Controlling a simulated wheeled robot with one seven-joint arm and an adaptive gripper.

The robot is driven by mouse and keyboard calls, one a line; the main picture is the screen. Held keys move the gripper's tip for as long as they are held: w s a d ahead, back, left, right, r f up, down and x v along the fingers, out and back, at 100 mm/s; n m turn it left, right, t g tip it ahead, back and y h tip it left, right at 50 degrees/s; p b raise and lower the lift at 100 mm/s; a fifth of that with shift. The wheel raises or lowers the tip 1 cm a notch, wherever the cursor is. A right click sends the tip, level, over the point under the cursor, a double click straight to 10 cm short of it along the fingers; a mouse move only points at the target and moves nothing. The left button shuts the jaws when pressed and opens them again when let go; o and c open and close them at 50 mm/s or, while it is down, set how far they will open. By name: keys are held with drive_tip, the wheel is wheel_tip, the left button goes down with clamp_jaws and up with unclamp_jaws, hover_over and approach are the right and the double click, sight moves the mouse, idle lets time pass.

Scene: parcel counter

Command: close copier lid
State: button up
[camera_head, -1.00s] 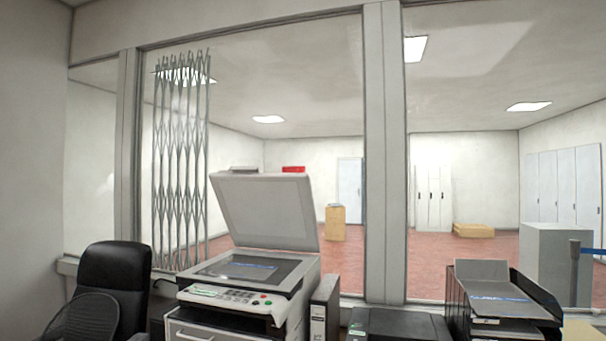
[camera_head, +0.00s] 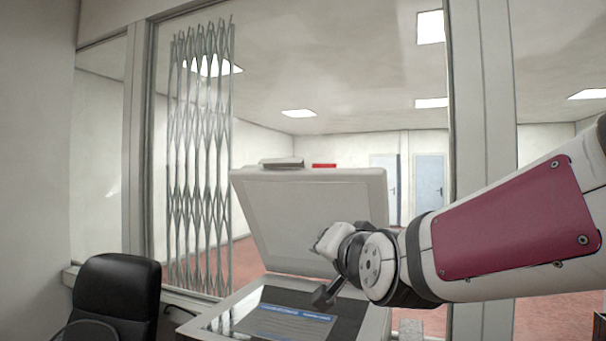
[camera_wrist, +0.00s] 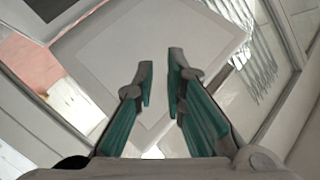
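The copier lid (camera_head: 290,215) stands raised and tilted back, its pale underside facing me. Below it, the copier's dark scanner glass (camera_head: 345,325) shows, with a blue-and-white sheet (camera_head: 283,325) on it. My arm reaches in from the right, and its wrist covers the lid's lower right part. In the wrist view, the lid's pale panel (camera_wrist: 115,45) lies beyond my gripper (camera_wrist: 160,60). The two teal-and-grey fingers are apart with nothing between them. I cannot tell whether they touch the lid.
A black office chair (camera_head: 115,295) stands left of the copier. A window with a folding metal grille (camera_head: 200,160) is behind. A grey object and a red object (camera_head: 323,165) show above the lid's top edge.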

drive_tip(key=w+a+r+m+t, duration=0.3)
drive_tip(key=w+a+r, duration=0.1)
drive_tip(key=w+a, duration=0.15)
drive_tip(key=m+t+h+p, duration=0.2)
drive_tip(key=m+t+p, duration=0.1)
drive_tip(key=m+t, duration=0.25)
approach(279, 163)
drive_tip(key=shift+m, duration=0.25)
drive_tip(key=x, duration=0.8)
drive_tip(key=shift+w+r, duration=0.1)
drive_tip(key=shift+w, duration=0.15)
clamp_jaws()
drive_tip(key=shift+b, duration=0.4)
